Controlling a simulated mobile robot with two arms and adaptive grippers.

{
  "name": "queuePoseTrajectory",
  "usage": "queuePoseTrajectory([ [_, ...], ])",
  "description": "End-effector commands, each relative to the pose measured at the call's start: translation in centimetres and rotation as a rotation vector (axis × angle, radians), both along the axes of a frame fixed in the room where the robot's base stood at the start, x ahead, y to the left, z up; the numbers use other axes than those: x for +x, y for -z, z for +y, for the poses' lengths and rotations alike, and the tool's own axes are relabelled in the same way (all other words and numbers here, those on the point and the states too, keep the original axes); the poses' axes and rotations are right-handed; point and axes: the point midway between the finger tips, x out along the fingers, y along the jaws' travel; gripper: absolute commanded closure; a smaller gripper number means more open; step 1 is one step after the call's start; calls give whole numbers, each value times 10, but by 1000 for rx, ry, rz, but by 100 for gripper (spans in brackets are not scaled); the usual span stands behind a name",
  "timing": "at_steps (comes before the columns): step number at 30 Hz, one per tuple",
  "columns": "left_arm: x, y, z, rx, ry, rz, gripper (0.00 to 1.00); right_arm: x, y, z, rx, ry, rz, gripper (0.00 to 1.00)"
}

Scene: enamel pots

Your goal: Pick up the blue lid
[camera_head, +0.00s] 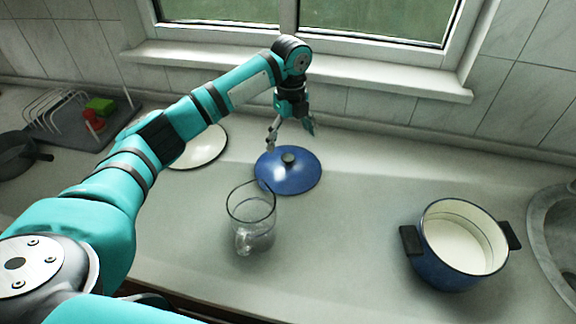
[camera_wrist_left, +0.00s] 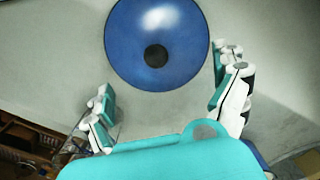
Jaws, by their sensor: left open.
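The blue lid (camera_head: 289,176) with a dark round knob lies on the counter, in the middle of the head view. In the left wrist view the blue lid (camera_wrist_left: 158,28) shows from above, with its knob near the middle. My left gripper (camera_head: 291,138) is above the far side of the lid, pointing down. In the wrist view its fingers (camera_wrist_left: 168,100) are spread wide and empty, and the knob lies beyond them toward the top of the picture. My right gripper is not in view.
A clear glass jug (camera_head: 251,222) stands just in front of the lid. A white plate or lid (camera_head: 200,148) lies to the left, partly behind my arm. A blue pot (camera_head: 455,250) stands at the right, beside a sink. A window sill (camera_head: 300,70) is behind.

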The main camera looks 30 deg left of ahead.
Motion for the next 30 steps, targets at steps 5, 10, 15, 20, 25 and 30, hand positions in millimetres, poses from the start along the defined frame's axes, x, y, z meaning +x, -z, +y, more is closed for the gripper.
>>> queuePoseTrajectory([
  [5,0,23,0,0,-1,1,3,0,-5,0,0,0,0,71],
  [10,-1,33,1,0,-1,2,3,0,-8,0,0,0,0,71],
  [15,-4,56,6,0,-1,3,3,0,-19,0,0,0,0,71],
  [20,-4,76,6,0,-1,1,3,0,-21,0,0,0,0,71],
  [25,-3,80,6,0,0,-1,3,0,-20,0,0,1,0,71],
  [30,-3,80,6,0,0,-1,10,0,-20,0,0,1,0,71],
])
